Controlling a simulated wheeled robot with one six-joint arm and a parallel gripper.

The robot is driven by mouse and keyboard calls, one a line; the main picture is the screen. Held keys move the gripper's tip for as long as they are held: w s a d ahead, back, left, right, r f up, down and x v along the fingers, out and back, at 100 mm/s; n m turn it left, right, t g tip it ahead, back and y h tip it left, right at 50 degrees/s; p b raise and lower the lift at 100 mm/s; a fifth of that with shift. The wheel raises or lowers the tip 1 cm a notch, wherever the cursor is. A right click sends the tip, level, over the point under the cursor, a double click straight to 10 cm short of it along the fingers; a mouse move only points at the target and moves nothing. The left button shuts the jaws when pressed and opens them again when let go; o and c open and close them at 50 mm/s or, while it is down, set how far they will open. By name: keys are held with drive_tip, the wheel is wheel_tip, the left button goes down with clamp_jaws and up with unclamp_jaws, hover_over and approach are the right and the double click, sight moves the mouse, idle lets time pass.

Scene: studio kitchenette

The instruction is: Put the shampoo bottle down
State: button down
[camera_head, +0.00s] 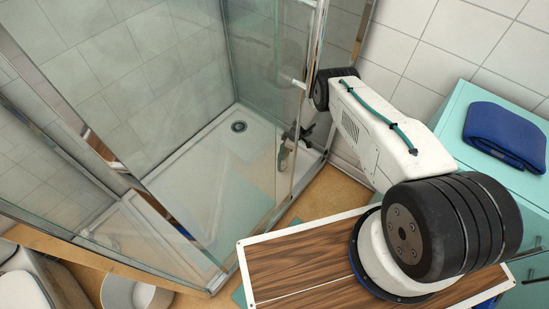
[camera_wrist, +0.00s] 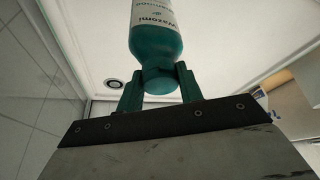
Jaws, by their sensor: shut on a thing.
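The shampoo bottle (camera_wrist: 156,36) is teal with a white label and fills the upper middle of the wrist view. My gripper (camera_wrist: 160,85) is shut on its teal cap end, one green finger on each side. The bottle's far end is cut off by the picture edge. In the head view my gripper (camera_head: 287,146) is at the right side of the shower, seen partly through the glass. The bottle is too small there to make out clearly. The white shower tray (camera_head: 195,205) lies below, and its drain (camera_wrist: 114,84) shows in the wrist view left of the bottle.
Glass panels with chrome frames (camera_head: 285,110) enclose the shower close beside my arm. A teal cabinet (camera_head: 460,110) with a folded blue towel (camera_head: 504,136) stands right. A white bin (camera_head: 135,293) and a toilet (camera_head: 25,290) are at lower left. The tray floor is largely clear.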

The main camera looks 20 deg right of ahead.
wheel_tip(320, 180, down, 7)
drive_tip(key=c, duration=0.9)
unclamp_jaws()
drive_tip(key=shift+f, duration=0.1)
drive_tip(key=v, duration=1.2)
